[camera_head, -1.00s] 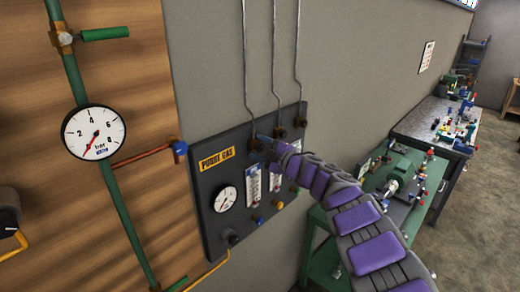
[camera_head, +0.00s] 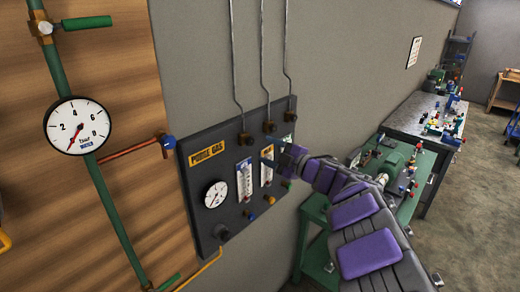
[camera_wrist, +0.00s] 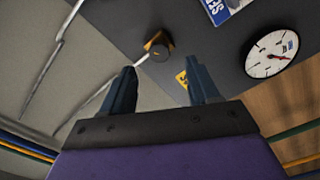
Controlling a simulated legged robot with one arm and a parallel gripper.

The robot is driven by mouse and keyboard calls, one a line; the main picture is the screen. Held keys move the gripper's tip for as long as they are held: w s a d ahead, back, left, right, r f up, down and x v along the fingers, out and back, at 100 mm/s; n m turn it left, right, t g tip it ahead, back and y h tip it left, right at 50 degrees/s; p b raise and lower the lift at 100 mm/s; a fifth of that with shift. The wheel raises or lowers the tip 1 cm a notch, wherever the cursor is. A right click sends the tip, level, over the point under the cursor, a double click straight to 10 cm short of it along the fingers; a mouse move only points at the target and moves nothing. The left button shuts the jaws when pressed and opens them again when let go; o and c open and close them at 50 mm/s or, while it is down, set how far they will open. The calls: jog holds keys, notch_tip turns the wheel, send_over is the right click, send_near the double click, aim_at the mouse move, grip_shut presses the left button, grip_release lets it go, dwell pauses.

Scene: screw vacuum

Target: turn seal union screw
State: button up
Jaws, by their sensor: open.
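A dark panel (camera_head: 200,170) labelled PURGE GAS hangs on the wall. Fittings sit along its top edge below thin grey tubes: left (camera_head: 245,139), middle (camera_head: 269,127) and right (camera_head: 292,103). My gripper (camera_head: 273,158) is in front of the panel, below the middle fitting, and hides part of the panel's right side. In the wrist view my gripper (camera_wrist: 162,70) is open, with nothing between its two dark fingers. One brass-and-dark fitting (camera_wrist: 158,47) shows beyond the fingertips, apart from them. I cannot tell which fitting it is.
A round gauge (camera_head: 216,194) and flow meters (camera_head: 244,181) are on the panel. A larger gauge (camera_head: 77,126) sits on a green pipe (camera_head: 112,212) at left. Benches with a green machine (camera_head: 391,158) stand at right. Bare floor (camera_head: 472,210) lies beyond.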

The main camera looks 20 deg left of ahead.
aim_at(252, 143)
jog(key=v, duration=0.8)
jog(key=shift+d+b, duration=0.35)
jog(key=shift+s+f, duration=0.1)
jog(key=shift+s, duration=0.05)
jog(key=w+a+m+p, duration=0.2)
jog(key=a+p, duration=0.1)
jog(key=a, duration=0.2)
jog(key=w+a+m+p, duration=0.2)
jog(key=a+p, duration=0.1)
jog(key=a, duration=0.2)
jog(key=w+a+m+p, duration=0.2)
jog(key=a+m+p, duration=0.1)
jog(key=a, duration=0.3)
jog(key=shift+w+p, duration=0.2)
jog(key=shift+p, duration=0.1)
jog(key=shift+c, duration=0.2)
